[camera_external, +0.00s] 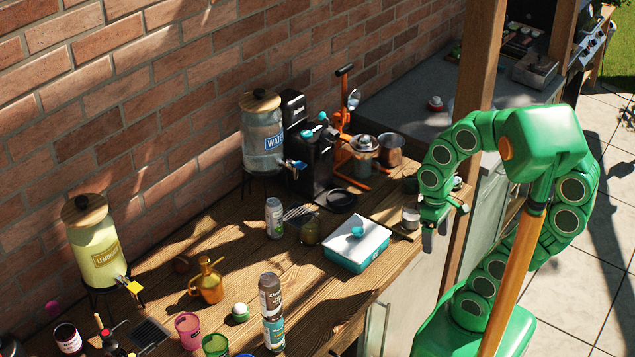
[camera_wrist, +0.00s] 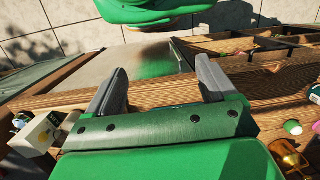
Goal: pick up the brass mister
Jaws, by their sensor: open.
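The brass mister (camera_external: 208,284) stands upright on the wooden table, left of centre in the external view. It is a golden bottle with a narrow neck and a side handle. A shiny golden piece at the lower right edge of the wrist view (camera_wrist: 289,156) looks like part of it; the rest is cut off. My gripper (camera_external: 440,212) is at the table's right end, far to the right of the mister. In the wrist view my gripper's two grey fingers (camera_wrist: 161,86) are wide apart with nothing between them.
A teal box with a white lid (camera_external: 357,243) lies between my gripper and the mister. Tall cans (camera_external: 271,310), a green-and-white ball (camera_external: 240,312) and cups (camera_external: 188,330) stand near the mister. A lemonade dispenser (camera_external: 95,245) is behind it at left. A wooden post (camera_external: 480,75) rises behind my arm.

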